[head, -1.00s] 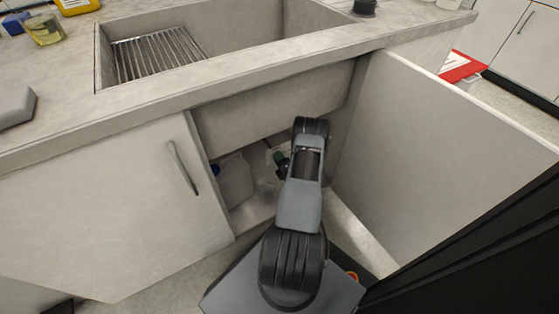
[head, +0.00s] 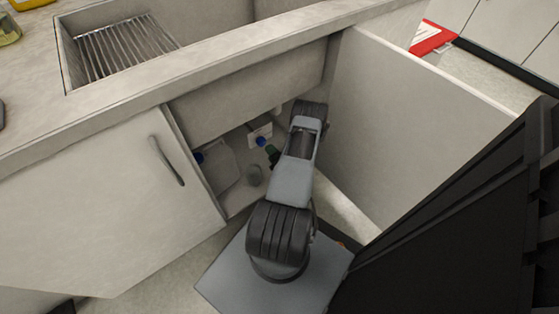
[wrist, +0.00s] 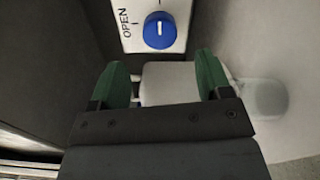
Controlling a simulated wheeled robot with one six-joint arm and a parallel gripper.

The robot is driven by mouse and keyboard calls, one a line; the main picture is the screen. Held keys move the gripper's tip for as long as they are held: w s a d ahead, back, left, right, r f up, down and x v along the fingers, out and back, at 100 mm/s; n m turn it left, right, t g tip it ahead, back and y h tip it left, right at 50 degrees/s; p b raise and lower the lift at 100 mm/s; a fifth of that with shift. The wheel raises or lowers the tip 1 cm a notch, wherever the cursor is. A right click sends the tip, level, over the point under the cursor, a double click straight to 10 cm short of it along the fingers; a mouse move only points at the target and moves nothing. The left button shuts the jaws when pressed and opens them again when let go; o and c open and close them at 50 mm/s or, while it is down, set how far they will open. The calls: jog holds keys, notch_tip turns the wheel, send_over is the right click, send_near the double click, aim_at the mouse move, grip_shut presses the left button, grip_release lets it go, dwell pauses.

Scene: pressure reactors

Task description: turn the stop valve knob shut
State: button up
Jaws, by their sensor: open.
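The stop valve knob (wrist: 160,30) is round and blue with a white line across its face. It sits on a white plate (wrist: 126,40) marked OPEN, with the lettering turned sideways. In the head view the knob (head: 261,142) shows inside the open sink cabinet. My gripper (wrist: 162,80) has two green fingers, spread apart and empty. The knob appears beyond the fingertips, in line with the gap between them, and apart from them. In the head view my gripper (head: 272,154) is small and partly hidden by my arm.
A white jug (head: 221,166) with a blue cap stands at the cabinet's left side. A clear container (head: 254,175) stands near it. The open cabinet door (head: 420,125) bounds the right side, the sink basin (head: 250,95) the top, and the closed door (head: 95,190) the left.

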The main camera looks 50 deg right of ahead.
jog(key=p+v, duration=0.1)
jog(key=v, duration=0.5)
dwell(0.7)
